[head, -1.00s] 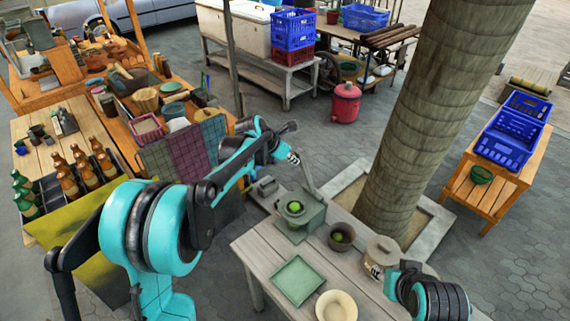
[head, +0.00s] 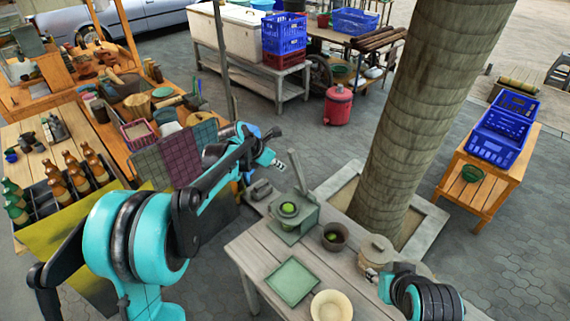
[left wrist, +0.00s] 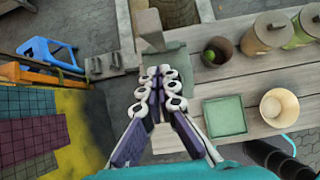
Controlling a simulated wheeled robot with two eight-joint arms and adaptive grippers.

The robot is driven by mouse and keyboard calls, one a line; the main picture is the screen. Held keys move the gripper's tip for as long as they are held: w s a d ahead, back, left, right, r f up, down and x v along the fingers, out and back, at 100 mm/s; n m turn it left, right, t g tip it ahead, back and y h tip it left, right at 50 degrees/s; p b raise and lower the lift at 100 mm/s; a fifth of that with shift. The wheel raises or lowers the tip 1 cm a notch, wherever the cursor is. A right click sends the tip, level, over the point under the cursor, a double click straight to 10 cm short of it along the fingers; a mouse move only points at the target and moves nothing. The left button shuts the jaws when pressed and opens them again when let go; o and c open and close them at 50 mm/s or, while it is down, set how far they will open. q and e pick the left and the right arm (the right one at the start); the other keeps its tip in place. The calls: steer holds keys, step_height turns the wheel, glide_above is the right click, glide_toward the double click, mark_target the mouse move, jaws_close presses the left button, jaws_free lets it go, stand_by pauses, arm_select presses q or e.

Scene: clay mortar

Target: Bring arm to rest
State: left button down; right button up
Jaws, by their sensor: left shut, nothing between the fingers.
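My left arm (head: 200,192) reaches in from the left over the gap beside the wooden table. My left gripper (head: 280,163) is shut and empty, in the air left of the grey upright handle (head: 297,172).
The wooden table (head: 250,256) also bears a dark bowl (head: 335,240), a lidded pot (head: 376,250), a green square tray (head: 291,281) and a cream bowl (head: 331,306). A tree trunk (head: 420,130) rises behind. A stall with a crate of bottles (head: 60,180) is at left.

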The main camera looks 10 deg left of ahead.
arm_select(q)
steer(key=p+v, duration=0.2)
steer(key=v, duration=0.9)
steer(key=s+f+m+y+b, duration=0.1)
steer(key=s+f+m+b, duration=0.3)
steer(key=s+m, duration=0.5)
steer(key=s+a+f+m+y+b, duration=0.1)
steer(key=s+f+m+y+b, duration=0.1)
steer(key=s+f+m+b, duration=0.3)
steer(key=s+a+f+m+t+y+b, duration=0.1)
steer(key=s+f+m+b, duration=0.4)
steer(key=s+f+m, duration=0.6)
steer(key=s+m, duration=0.3)
steer(key=s, duration=0.2)
steer(key=shift+y, duration=0.4)
arm_select(e)
step_height(320, 180, down, 12)
steer(key=shift+s+f, duration=0.2)
steer(key=shift+s, duration=0.05)
